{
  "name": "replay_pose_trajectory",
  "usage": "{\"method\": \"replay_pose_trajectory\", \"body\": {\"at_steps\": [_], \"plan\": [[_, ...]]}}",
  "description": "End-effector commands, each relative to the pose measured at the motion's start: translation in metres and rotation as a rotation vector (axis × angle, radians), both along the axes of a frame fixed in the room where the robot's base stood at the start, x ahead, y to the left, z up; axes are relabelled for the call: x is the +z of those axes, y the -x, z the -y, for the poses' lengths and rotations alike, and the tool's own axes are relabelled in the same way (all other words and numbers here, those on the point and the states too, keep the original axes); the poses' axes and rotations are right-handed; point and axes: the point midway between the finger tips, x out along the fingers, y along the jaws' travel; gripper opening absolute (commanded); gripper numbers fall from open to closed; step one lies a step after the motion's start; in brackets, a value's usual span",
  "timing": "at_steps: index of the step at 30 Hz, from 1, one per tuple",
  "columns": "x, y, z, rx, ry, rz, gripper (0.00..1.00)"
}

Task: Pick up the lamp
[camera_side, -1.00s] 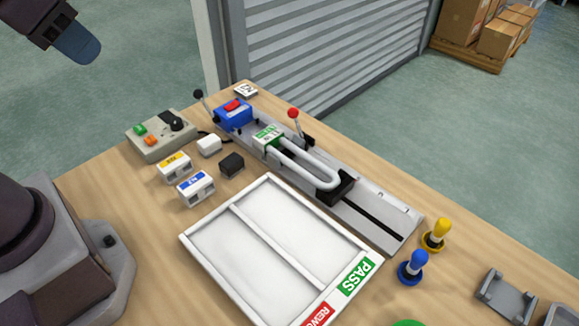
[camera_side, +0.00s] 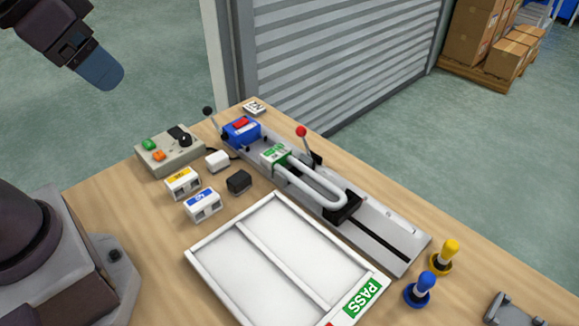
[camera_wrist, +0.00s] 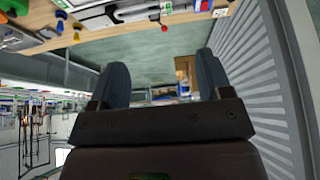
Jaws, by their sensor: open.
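The lamp (camera_side: 325,194) looks like a white U-shaped tube with a white and green labelled base (camera_side: 277,153). It lies along a grey rail fixture (camera_side: 385,226), its rounded end resting at a black block (camera_side: 342,208). My gripper (camera_side: 103,73) is high at the upper left of the side view, well away from the lamp. Only one finger shows clearly there. In the wrist view both dark fingers (camera_wrist: 162,82) stand wide apart with nothing between them.
A white tray (camera_side: 215,287) with a PASS label lies in front of the fixture. A red-knobbed lever (camera_side: 301,131) rises beside the lamp. A control box (camera_side: 170,151), blue unit (camera_side: 240,131), small blocks (camera_side: 202,205) and blue (camera_side: 421,289) and yellow (camera_side: 445,257) pegs stand around.

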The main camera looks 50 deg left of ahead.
Motion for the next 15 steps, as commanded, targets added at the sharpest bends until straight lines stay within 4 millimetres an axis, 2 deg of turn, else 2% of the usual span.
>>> {"method": "replay_pose_trajectory", "body": {"at_steps": [5, 8, 11, 15], "plan": [[-0.002, -0.001, 0.001, -0.007, 0.000, -0.009, 0.72], [-0.013, -0.004, 0.004, -0.018, 0.000, -0.068, 0.72], [-0.025, -0.017, 0.008, -0.035, 0.000, -0.152, 0.72], [-0.038, -0.053, 0.016, -0.039, 0.009, -0.263, 0.72]]}}
